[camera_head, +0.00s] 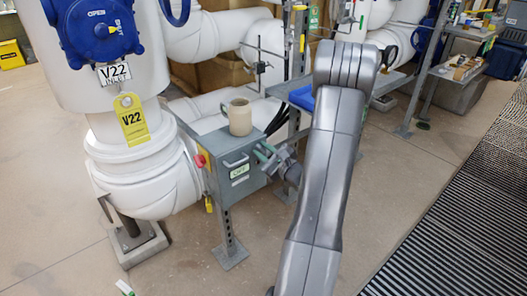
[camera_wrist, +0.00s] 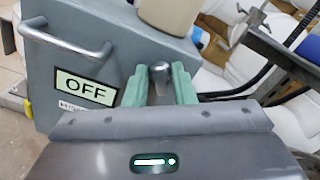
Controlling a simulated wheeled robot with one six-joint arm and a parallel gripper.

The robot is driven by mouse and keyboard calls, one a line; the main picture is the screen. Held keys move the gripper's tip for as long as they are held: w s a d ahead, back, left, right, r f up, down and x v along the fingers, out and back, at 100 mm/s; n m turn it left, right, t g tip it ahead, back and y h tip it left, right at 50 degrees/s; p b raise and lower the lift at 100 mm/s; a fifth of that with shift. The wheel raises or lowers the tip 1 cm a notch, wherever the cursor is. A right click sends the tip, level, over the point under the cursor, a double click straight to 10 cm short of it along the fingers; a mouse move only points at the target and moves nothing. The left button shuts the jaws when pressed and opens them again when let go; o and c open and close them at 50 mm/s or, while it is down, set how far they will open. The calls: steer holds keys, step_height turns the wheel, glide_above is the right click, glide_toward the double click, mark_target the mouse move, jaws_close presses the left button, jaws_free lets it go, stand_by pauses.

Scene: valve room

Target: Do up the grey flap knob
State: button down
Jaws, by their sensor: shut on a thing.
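The grey flap knob (camera_wrist: 160,71) is a small rounded metal knob at the right of the grey box's front, in the middle of the wrist view. My gripper (camera_wrist: 160,82) has its two green fingers on either side of the knob and is shut on it. In the head view my gripper (camera_head: 264,154) reaches the right side of the grey box (camera_head: 221,166) from the right. The knob itself is hidden or too small to tell there. The box front carries a bar handle (camera_wrist: 66,48) and an OFF label (camera_wrist: 85,88), left of the knob.
A beige mug (camera_head: 240,117) stands on top of the box, close above my gripper. A red button (camera_head: 199,160) is on the box's left side. Thick white pipes (camera_head: 150,180) stand at the left, and black cables hang behind. Open floor lies in front.

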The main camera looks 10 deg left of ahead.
steer(key=m+p, duration=0.1)
steer(key=m, duration=0.2)
steer(key=shift+r+m, duration=0.1)
steer(key=shift+m, duration=0.2)
steer(key=shift+w+d+m+p, duration=0.1)
steer(key=shift+m+p, duration=0.55)
steer(key=shift+m, duration=0.45)
steer(key=c, duration=1.5)
jaws_free()
steer(key=p+v, duration=0.1)
steer(key=v, duration=1.2)
steer(key=shift+s+d+p, duration=0.25)
steer(key=shift+d+p, duration=0.05)
